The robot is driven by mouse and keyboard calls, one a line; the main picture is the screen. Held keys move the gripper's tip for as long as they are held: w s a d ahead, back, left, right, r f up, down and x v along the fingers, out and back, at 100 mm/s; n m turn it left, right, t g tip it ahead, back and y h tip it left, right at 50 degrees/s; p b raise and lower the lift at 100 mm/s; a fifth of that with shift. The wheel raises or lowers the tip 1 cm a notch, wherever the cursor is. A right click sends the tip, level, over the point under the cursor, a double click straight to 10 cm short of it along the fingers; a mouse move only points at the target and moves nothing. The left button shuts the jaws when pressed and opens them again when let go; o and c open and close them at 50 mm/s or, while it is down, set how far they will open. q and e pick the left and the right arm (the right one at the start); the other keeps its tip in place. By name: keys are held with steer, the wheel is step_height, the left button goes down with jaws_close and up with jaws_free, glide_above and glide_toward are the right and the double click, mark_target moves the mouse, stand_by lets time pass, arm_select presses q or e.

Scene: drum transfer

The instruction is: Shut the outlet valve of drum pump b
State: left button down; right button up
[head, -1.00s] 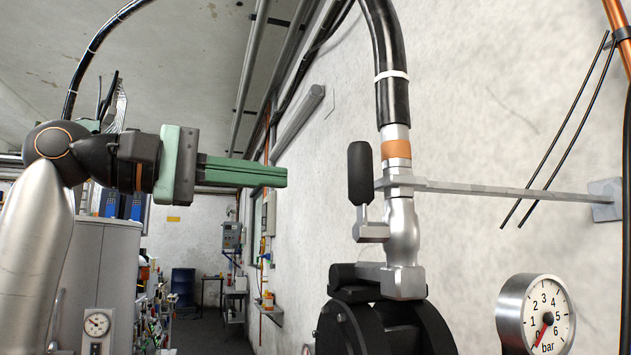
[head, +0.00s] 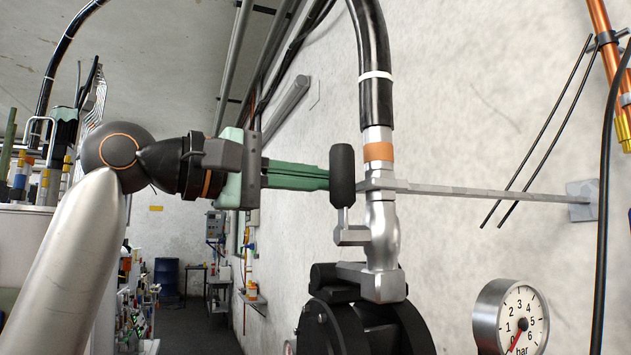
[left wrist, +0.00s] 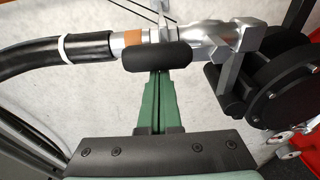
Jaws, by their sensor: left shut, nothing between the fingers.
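The outlet valve (head: 382,235) is a silver body on the vertical pipe, below an orange band. Its black lever grip (head: 342,174) stands upright on the left side of the pipe. The pump (head: 362,322) below is black; no label for b is readable. My left gripper (head: 328,178) has green fingers shut with nothing between them. Its tips are at the left side of the black grip, touching or very close. In the left wrist view the fingers (left wrist: 160,80) reach the black grip (left wrist: 157,56), which hides their tips. My right gripper is not in view.
A pressure gauge (head: 512,320) stands at the lower right. A grey bracket bar (head: 480,193) runs from the pipe to the wall. A black hose (head: 374,60) rises above the valve. A blue drum (head: 168,278) and shelving are far back on the left.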

mark_target(348, 180)
arm_select(q)
steer(key=shift+s+d+r+m, duration=0.2)
steer(key=shift+s+m, duration=0.2)
steer(key=shift+m, duration=0.5)
steer(key=s+m, duration=0.1)
steer(key=m, duration=0.1)
steer(key=s+d+m, duration=0.1)
steer(key=m, duration=0.1)
steer(key=s+m+h, duration=0.1)
steer(key=m, duration=0.1)
steer(key=shift+s+d+f+m+p, duration=0.1)
steer(key=shift+s+d+m+p, duration=0.1)
steer(key=shift+s+m+p, duration=0.15)
steer(key=m, duration=0.1)
steer(key=s+f+m, duration=0.1)
steer(key=m, duration=0.1)
steer(key=s+d+m+h, duration=0.1)
steer(key=m, duration=0.1)
steer(key=shift+s+f+g, duration=0.15)
steer(key=shift+f+g, duration=0.1)
steer(key=shift+g, duration=0.05)
steer(key=f+m, duration=0.1)
steer(key=s+f+m, duration=0.1)
steer(key=m, duration=0.1)
steer(key=m+g, duration=0.1)
steer(key=m, duration=0.1)
steer(key=shift+s+d+f+h, duration=0.3)
steer(key=shift+s+d+f, duration=0.05)
steer(key=shift+f, duration=0.15)
